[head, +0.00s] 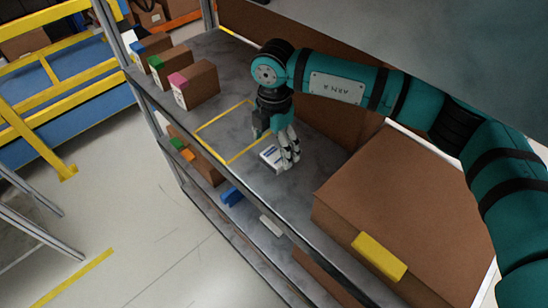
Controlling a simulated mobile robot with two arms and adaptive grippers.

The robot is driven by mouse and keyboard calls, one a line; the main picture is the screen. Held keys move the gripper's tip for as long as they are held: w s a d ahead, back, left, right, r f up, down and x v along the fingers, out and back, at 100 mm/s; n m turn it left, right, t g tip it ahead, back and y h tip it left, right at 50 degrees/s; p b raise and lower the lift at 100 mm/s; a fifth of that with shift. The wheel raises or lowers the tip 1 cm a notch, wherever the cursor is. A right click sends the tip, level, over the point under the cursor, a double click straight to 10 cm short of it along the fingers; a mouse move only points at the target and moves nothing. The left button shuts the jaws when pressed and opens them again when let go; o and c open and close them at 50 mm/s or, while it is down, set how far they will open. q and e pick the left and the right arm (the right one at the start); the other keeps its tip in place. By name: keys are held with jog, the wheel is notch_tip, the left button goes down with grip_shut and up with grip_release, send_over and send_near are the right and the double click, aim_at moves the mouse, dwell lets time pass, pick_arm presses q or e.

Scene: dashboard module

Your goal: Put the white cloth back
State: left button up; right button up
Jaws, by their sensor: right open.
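A small white item with a blue-grey marking (271,157) lies on the grey upper shelf. It looks like a flat packet or folded cloth; I cannot tell which. My right gripper (289,163) points down over the shelf beside it, at its right edge. The fingers are open and partly cover the item. I cannot tell whether they touch it. A yellow outlined rectangle (228,161) is marked on the shelf just left of the item. My left gripper is not in view.
Boxes with blue (150,50), green (168,64) and pink (195,85) labels stand on the shelf at the left. A large brown box (400,190) with a yellow label stands at the right. Lower shelves hold small items. The shelf's front edge is open.

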aim_at(274, 157)
notch_tip(274, 157, up, 7)
jog(key=b, duration=0.2)
jog(key=shift+r, duration=0.15)
jog(key=shift+s+a, duration=0.1)
dwell(0.3)
